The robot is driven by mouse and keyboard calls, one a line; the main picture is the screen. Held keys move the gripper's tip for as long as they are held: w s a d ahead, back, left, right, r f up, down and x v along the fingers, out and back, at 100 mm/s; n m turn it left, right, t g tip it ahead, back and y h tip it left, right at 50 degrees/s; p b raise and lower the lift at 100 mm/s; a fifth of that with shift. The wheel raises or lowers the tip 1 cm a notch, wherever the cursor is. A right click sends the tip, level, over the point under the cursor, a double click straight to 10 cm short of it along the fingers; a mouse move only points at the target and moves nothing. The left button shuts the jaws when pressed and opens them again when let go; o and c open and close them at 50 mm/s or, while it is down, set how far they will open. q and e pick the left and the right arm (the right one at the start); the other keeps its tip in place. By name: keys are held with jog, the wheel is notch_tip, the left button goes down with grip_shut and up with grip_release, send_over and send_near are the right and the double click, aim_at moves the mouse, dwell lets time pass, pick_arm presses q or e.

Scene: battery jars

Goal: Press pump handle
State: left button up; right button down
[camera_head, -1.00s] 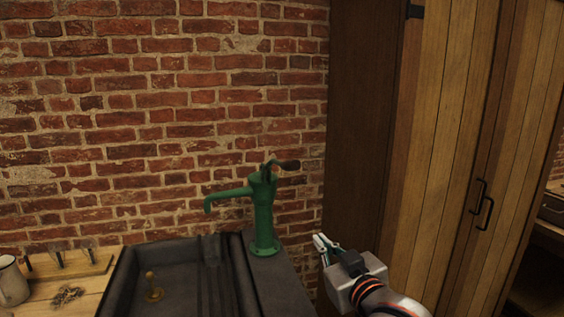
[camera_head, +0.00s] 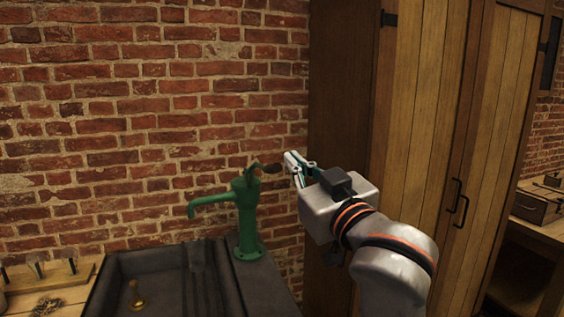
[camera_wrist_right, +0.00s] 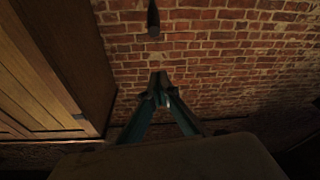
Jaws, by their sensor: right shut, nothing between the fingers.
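The green hand pump (camera_head: 246,212) stands upright at the right end of the dark sink, its spout pointing left. Its dark handle (camera_head: 271,168) sticks out to the right from the pump's top. My right gripper (camera_head: 291,160) is shut and empty, just right of the handle's end at about its height. In the right wrist view the shut fingertips (camera_wrist_right: 159,80) are in the middle, and the dark handle (camera_wrist_right: 153,20) shows at the top, apart from them. My left gripper is not in view.
The dark sink (camera_head: 112,270) with a brass plug (camera_head: 136,296) lies left of the pump. A brick wall (camera_head: 130,110) stands behind. A tall wooden cabinet (camera_head: 425,110) stands right of my arm. A wooden rack (camera_head: 48,274) is at the lower left.

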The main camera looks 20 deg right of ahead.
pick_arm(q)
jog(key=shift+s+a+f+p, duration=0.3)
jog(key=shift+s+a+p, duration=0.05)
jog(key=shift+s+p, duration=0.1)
pick_arm(e)
jog(key=w+f, duration=0.2)
jog(key=w, duration=0.7)
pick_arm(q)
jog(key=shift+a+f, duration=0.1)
pick_arm(e)
jog(key=shift+a+f, duration=0.1)
jog(key=shift+f, duration=0.1)
